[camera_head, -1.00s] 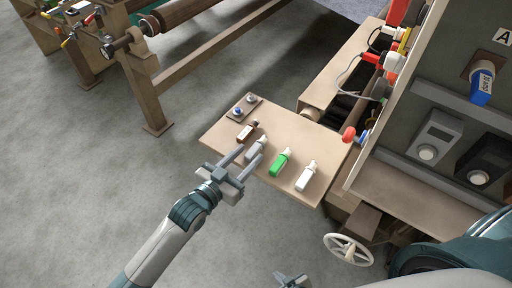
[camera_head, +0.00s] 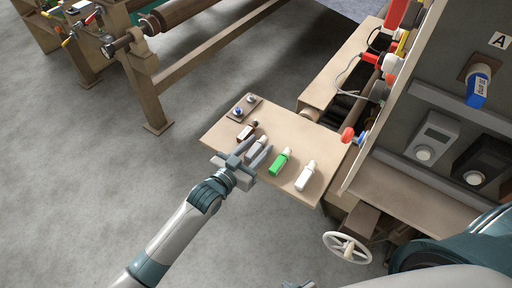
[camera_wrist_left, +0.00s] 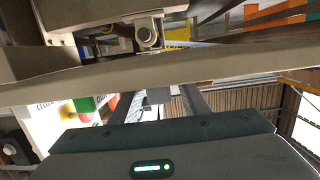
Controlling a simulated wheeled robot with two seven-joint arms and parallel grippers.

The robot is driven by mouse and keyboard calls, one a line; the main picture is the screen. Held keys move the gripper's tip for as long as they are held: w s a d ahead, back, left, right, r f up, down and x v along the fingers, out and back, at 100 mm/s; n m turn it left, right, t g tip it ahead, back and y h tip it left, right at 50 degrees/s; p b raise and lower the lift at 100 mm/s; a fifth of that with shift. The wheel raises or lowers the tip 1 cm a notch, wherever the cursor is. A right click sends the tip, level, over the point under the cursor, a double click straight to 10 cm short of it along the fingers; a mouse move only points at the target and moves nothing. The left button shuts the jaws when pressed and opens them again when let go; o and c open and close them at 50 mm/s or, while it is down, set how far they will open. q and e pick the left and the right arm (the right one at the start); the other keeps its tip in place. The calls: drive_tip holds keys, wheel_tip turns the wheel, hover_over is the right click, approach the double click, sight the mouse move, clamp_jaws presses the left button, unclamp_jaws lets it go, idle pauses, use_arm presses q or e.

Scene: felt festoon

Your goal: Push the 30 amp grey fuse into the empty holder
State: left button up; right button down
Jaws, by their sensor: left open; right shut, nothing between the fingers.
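The grey fuse (camera_head: 258,144) lies on the wooden board (camera_head: 219,136) between a brown fuse and a green fuse. My left gripper (camera_head: 252,154) is open, with its fingers reaching over the board around the near end of the grey fuse. I cannot tell whether they touch it. In the left wrist view a grey piece (camera_wrist_left: 158,96) shows between the two fingers. A sliver of my right gripper (camera_head: 298,285) shows at the bottom edge, shut and empty. A holder on the dark panel, under the letter A, has a blue fuse (camera_head: 478,88) in it. I cannot make out an empty holder.
The brown fuse (camera_head: 246,132), green fuse (camera_head: 281,161) and white fuse (camera_head: 306,176) lie on the board close to my left fingers. A small plate with two knobs (camera_head: 244,107) is at its far corner. A white handwheel (camera_head: 347,248) is below the panel (camera_head: 428,82).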

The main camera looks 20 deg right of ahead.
drive_tip(key=shift+w+r, duration=0.1)
drive_tip(key=shift+w, duration=0.3)
use_arm(q)
drive_tip(key=c, duration=1)
use_arm(e)
drive_tip(key=shift+a, duration=0.15)
use_arm(q)
drive_tip(key=shift+r, duration=0.15)
